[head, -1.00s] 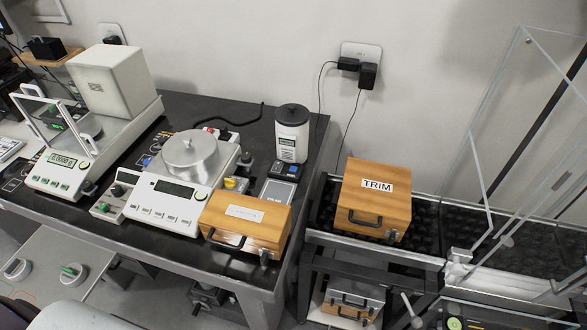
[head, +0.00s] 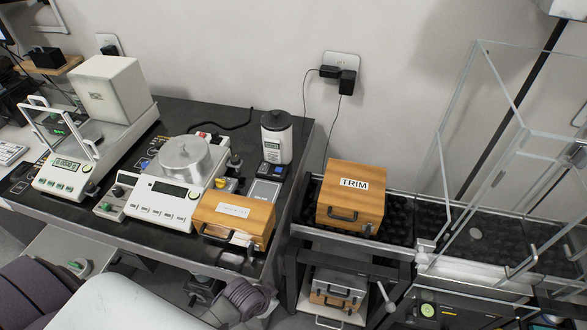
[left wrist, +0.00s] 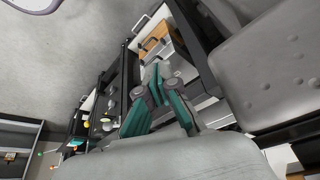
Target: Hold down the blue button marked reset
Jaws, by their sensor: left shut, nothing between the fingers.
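In the head view, a small blue button (head: 145,163) shows at the left rear corner of the round-pan balance (head: 163,200). Another blue patch (head: 265,167) is on a small dark unit behind the grey pad. The lettering by both is too small to read, so I cannot tell which is marked reset. My left gripper (left wrist: 159,78) shows in the left wrist view with teal fingers, shut and empty, below table height near a dark frame. No blue button can be made out there. My right gripper is not in view.
A wooden case (head: 232,221) lies on the dark table (head: 215,108) before the grey pad. A white canister (head: 276,138) stands behind. A wooden TRIM box (head: 350,197) and a glass enclosure (head: 480,150) are to the right. A boxy balance (head: 68,170) is at left.

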